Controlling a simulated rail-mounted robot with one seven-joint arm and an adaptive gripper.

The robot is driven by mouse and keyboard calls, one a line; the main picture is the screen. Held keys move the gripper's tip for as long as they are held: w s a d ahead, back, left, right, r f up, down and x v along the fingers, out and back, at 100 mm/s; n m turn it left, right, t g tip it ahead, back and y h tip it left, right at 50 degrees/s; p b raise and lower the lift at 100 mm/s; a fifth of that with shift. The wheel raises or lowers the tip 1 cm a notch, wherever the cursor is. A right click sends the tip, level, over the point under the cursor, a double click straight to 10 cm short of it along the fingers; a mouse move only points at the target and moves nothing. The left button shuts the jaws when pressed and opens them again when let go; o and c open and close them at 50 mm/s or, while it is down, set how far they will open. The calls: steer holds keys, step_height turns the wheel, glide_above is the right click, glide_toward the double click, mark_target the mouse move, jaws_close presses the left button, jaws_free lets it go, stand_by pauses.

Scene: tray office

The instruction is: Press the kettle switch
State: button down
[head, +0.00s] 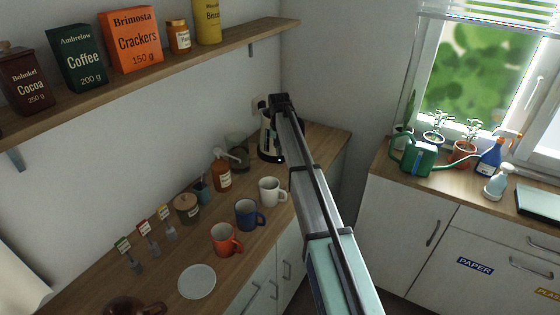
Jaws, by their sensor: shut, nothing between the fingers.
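The kettle (267,138) stands at the far end of the left counter, near the wall corner. It is light-bodied with a dark base, and my arm covers its right side. A small blue glow shows low at its right edge, beside my arm. The kettle switch cannot be made out. My gripper (279,101) is the dark end of my arm, at the kettle's upper right in the picture. It is shut and empty. Its fingertips are too small and dark to make out, and I cannot tell whether it touches the kettle.
A pump bottle (222,170), a white mug (271,190), a blue mug (247,214) and an orange mug (225,239) stand nearer on the counter. A shelf (150,73) with packages runs above. A green watering can (414,158) stands on the right counter.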

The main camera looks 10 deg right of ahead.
step_height(320, 180, up, 6)
steer(key=shift+s, duration=0.3)
steer(key=shift+a, duration=0.1)
